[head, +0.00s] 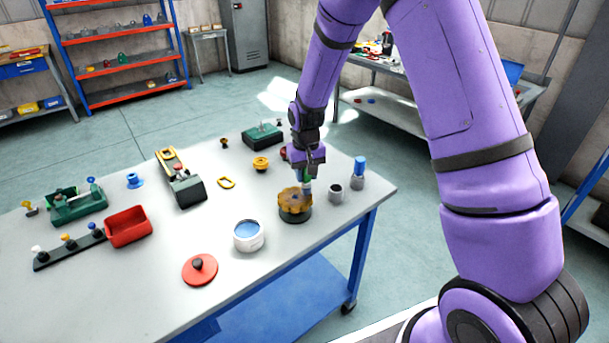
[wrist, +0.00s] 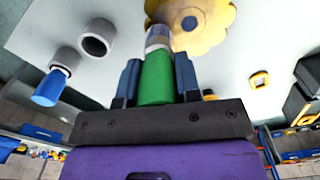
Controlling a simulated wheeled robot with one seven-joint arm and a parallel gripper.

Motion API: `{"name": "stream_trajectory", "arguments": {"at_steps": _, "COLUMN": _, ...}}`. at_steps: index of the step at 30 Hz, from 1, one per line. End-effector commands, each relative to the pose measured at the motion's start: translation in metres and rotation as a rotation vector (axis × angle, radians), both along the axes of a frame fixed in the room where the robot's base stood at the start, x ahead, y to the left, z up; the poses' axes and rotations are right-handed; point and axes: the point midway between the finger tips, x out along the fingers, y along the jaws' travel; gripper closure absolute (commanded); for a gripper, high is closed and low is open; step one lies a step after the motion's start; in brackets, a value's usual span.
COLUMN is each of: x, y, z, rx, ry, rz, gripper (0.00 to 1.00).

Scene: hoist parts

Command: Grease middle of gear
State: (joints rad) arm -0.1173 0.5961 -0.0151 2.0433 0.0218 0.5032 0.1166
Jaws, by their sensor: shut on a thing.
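The gear (head: 296,200), yellow-brown with a toothed rim, lies flat on a dark green round base near the table's right front edge. In the wrist view the gear (wrist: 214,22) shows its dark centre hole. My gripper (head: 307,176) is shut on a green-handled tool (wrist: 157,78), pointing down. The tool's pale, bluish tip (wrist: 158,38) is at the gear's rim side, left of the hole in the wrist view; I cannot tell whether it touches. An open white tub with blue contents (head: 249,236) stands front left of the gear.
A grey cup (head: 336,194) and a blue-topped cylinder (head: 359,170) stand right of the gear. A red lid (head: 200,269), red bin (head: 128,227), yellow ring (head: 227,183) and green-grey block (head: 187,190) lie to the left. The table (head: 130,290) is clear at the front.

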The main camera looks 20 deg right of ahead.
Motion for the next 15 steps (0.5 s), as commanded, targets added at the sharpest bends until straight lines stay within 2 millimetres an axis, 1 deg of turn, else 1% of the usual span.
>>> {"name": "stream_trajectory", "arguments": {"at_steps": 2, "x": 0.001, "y": -0.001, "z": 0.005, "rx": 0.0, "ry": -0.001, "rz": 0.0, "gripper": 0.96}}
{"name": "stream_trajectory", "arguments": {"at_steps": 3, "x": 0.002, "y": -0.001, "z": 0.018, "rx": 0.001, "ry": -0.007, "rz": 0.0, "gripper": 0.96}}
{"name": "stream_trajectory", "arguments": {"at_steps": 4, "x": 0.002, "y": -0.001, "z": 0.025, "rx": 0.001, "ry": -0.006, "rz": 0.0, "gripper": 0.96}}
{"name": "stream_trajectory", "arguments": {"at_steps": 8, "x": 0.002, "y": -0.003, "z": 0.034, "rx": 0.0, "ry": -0.002, "rz": -0.001, "gripper": 0.96}}
{"name": "stream_trajectory", "arguments": {"at_steps": 15, "x": 0.003, "y": -0.005, "z": 0.056, "rx": 0.0, "ry": -0.002, "rz": -0.001, "gripper": 0.96}}
